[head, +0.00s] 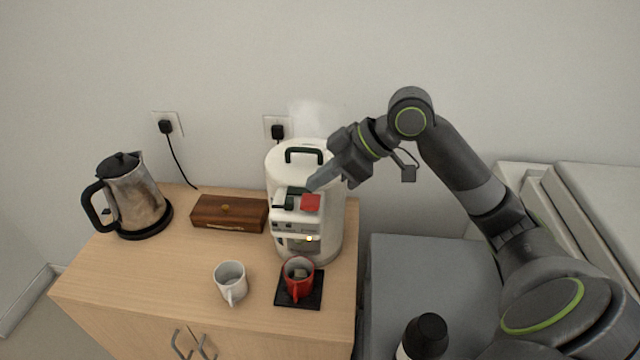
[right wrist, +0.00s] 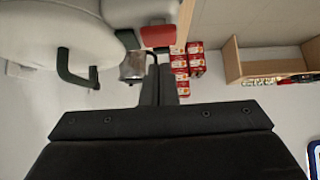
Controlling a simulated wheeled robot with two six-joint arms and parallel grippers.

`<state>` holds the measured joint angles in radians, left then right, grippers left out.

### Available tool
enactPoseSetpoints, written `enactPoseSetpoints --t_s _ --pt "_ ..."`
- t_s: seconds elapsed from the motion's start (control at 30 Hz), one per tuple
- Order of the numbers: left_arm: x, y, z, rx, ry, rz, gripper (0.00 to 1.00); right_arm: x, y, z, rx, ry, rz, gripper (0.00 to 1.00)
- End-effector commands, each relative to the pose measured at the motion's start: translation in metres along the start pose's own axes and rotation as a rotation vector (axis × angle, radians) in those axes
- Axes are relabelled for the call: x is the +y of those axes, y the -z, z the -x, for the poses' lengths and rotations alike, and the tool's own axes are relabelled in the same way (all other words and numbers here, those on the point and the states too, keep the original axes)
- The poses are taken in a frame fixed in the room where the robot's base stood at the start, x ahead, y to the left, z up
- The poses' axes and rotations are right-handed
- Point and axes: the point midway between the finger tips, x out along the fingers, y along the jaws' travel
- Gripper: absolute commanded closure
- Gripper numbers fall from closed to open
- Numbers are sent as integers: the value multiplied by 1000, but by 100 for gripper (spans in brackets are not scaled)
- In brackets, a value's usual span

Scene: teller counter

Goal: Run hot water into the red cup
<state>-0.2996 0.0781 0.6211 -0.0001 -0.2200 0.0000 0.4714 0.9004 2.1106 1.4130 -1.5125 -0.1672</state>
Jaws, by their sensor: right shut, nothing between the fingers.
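The red cup (head: 298,280) stands upright on a black mat (head: 285,301) in front of the white water boiler (head: 333,225). Something greyish shows inside the cup; I cannot tell what. The boiler has a red lever (head: 310,203) and a dark green lever (head: 284,203) on its front, and both show in the right wrist view, red (right wrist: 157,36) and green (right wrist: 127,38). My right gripper (head: 311,188) is shut and empty, with its tips close to the red lever. I cannot tell whether they touch it. My left gripper is out of view.
A white mug (head: 230,281) stands left of the red cup. A wooden box (head: 229,213) and a metal kettle (head: 138,200) stand further left. A black-capped bottle (head: 426,336) is at the lower right. The counter's front left is clear.

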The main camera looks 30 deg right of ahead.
Motion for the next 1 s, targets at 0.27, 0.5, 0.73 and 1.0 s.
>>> enactPoseSetpoints --t_s 0.27,0.5,0.73,1.0 --pt "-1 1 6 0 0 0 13 0 -16 -16 2 1 -1 100" --pt "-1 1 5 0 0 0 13 0 -17 -17 1 -1 1 100" --pt "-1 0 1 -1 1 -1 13 0 -25 -25 1 1 -1 100" --pt "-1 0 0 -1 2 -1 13 0 -31 -30 -1 2 0 100"
